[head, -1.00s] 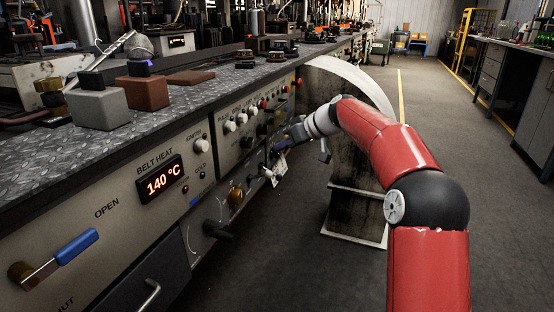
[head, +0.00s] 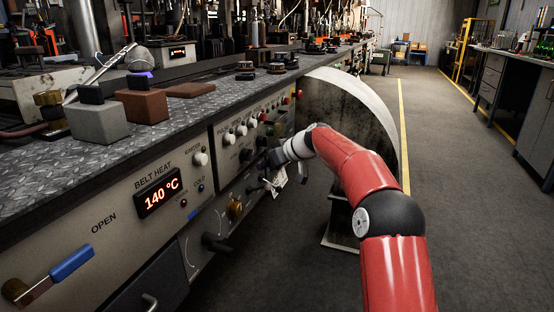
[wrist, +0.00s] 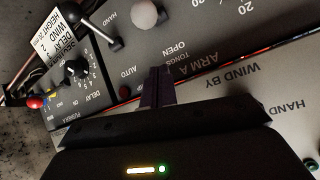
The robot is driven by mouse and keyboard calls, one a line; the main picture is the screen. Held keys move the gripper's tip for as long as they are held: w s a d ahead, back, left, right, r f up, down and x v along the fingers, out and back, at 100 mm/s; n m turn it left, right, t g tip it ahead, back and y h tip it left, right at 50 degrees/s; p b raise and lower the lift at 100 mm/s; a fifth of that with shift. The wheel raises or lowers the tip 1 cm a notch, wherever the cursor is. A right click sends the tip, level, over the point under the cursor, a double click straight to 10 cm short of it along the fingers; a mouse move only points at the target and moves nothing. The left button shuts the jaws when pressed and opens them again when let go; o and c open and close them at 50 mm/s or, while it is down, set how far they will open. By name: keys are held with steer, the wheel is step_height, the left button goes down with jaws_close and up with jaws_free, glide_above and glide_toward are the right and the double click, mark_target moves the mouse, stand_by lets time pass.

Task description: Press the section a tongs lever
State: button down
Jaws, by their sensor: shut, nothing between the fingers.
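My gripper (wrist: 157,75) is shut and empty in the wrist view. Its dark fingers point at the panel beside the words TONGS OPEN and ARM A. In the head view my gripper (head: 272,158) is at the front panel of the long bench, and its fingertips cannot be made out. No lever shows clearly by the TONGS lettering; the fingers cover part of that spot, so I cannot tell whether they touch one. A black ball-ended lever (wrist: 95,28) stands to the left of the fingers, near the HAND lettering.
A white knob (wrist: 145,14) and a black rotary knob (wrist: 76,69) stick out of the panel nearby. A white tag (wrist: 52,33) hangs near the ball lever. A large pale curved guard (head: 375,100) stands beyond my arm. The floor to the right is clear.

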steer(key=shift+x, duration=1.2)
steer(key=shift+s+d+f+b, duration=0.45)
steer(key=shift+s+d+f, duration=0.55)
steer(key=shift+s+d, duration=0.25)
steer(key=shift+w+d, duration=0.1)
steer(key=shift+d+f+b, duration=0.15)
steer(key=shift+f+b, duration=0.2)
steer(key=shift+b, duration=0.4)
steer(key=shift+y+b, duration=0.3)
